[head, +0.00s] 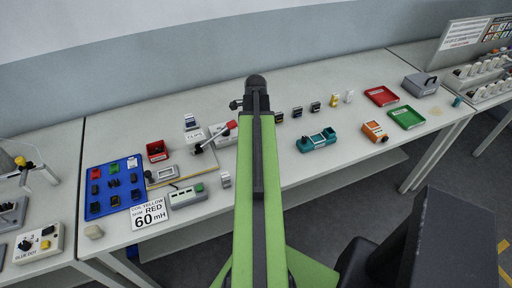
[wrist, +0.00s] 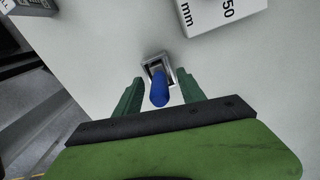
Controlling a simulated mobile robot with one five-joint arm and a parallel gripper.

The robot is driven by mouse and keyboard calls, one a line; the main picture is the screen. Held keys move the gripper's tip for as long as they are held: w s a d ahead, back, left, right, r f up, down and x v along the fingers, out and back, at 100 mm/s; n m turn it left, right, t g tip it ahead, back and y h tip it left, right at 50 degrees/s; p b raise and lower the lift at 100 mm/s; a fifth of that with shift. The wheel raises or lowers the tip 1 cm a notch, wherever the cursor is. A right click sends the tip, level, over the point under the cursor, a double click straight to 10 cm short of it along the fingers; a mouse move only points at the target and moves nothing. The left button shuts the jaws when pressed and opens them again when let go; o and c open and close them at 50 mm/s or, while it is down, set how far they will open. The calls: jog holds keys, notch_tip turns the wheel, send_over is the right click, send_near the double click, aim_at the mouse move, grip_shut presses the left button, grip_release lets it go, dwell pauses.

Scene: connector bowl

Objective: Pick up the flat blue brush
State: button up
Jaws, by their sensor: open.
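In the wrist view, a smooth blue rounded piece (wrist: 159,92), which looks like the handle of the blue brush, rises toward the camera out of a small square grey metal holder (wrist: 171,74) on the pale table. Its lower part is hidden inside the holder, so I cannot see its bristles or flatness. My gripper (wrist: 160,78) is open, with one green finger on each side of the blue piece. I see a gap on both sides and no clear contact. In the head view my own green arm covers the middle of the table, and I cannot make out the brush there.
In the wrist view, a white block marked "50 mm" (wrist: 222,14) lies at upper right and the table edge runs along the left. In the head view, a blue tray of dark connectors (head: 118,164), a teal device (head: 316,142) and a green tray (head: 407,117) stand on the table.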

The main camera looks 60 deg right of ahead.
jog(key=shift+f, duration=0.2)
jog(key=shift+c, duration=0.4)
grip_shut()
jog(key=shift+r, duration=0.1)
